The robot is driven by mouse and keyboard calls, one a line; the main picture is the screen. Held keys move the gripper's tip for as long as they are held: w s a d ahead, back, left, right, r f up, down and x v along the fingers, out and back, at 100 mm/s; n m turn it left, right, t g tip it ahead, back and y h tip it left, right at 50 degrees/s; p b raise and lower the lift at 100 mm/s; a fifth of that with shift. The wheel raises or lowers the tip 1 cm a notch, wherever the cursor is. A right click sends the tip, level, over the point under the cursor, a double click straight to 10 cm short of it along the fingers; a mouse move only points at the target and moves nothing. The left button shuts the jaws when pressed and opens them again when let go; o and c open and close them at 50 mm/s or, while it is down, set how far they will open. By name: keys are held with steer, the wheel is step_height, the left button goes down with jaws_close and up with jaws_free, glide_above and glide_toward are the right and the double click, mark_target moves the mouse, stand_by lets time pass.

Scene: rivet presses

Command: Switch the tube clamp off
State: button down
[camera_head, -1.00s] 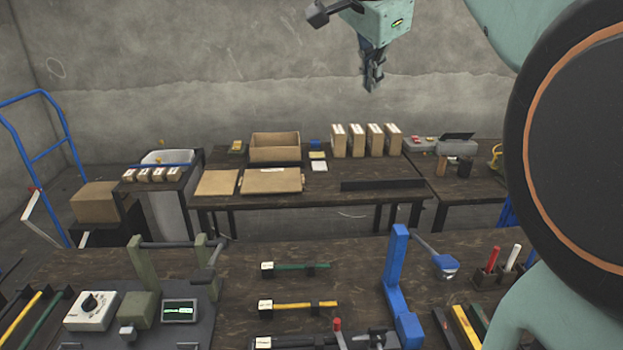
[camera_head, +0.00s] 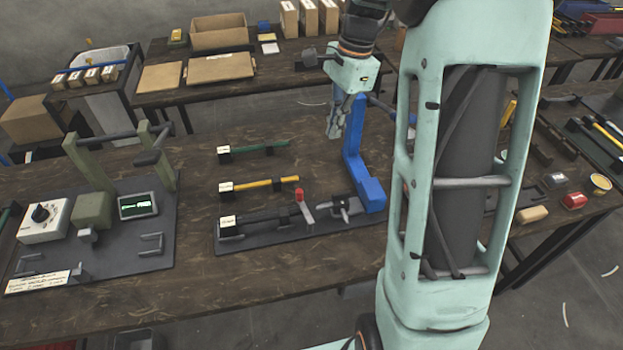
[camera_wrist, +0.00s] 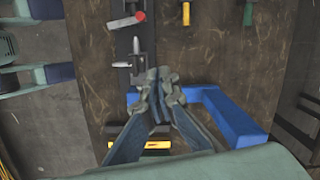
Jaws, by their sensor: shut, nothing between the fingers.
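A dark fixture plate (camera_head: 270,238) on the front bench carries a black tube (camera_head: 262,219), a small upright lever with a red knob (camera_head: 299,195) and a grey metal clamp (camera_head: 343,209) beside a blue bracket (camera_head: 370,190). I cannot tell which lever belongs to the tube clamp. The wrist view shows the red knob (camera_wrist: 140,16), the metal clamp (camera_wrist: 136,48) and the blue bracket (camera_wrist: 225,115). My gripper (camera_head: 335,132) is shut and empty, pointing down above the bench behind the plate, left of the bracket's upright. Its fingertips also show in the wrist view (camera_wrist: 160,78).
A left station has a dial box (camera_head: 43,221), a small screen (camera_head: 138,206) and an olive frame (camera_head: 165,150). The front bench strip is clear. My arm hides part of the right.

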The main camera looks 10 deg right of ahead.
steer(key=shift+m+y, duration=0.3)
steer(key=shift+y, duration=0.2)
steer(key=f, duration=0.1)
steer(key=s+f, duration=0.1)
steer(key=f, duration=0.1)
steer(key=s+f, duration=0.1)
steer(key=shift+f, duration=0.15)
glide_toward(305, 207)
steer(key=shift+g, duration=0.3)
steer(key=w+d+f, duration=0.2)
steer(key=f, duration=0.1)
steer(key=w+d+f, duration=0.1)
steer(key=f, duration=0.1)
steer(key=shift+w+d+f+b, duration=0.15)
steer(key=shift+w+d+b, duration=0.15)
steer(key=shift+s+a+r+p, duration=0.1)
steer(key=shift+s+a+p, duration=0.05)
steer(key=shift+a, duration=0.85)
steer(key=shift+s+a+r+p, duration=0.1)
steer(key=shift+a+r+p, duration=0.05)
steer(key=shift+a, duration=0.8)
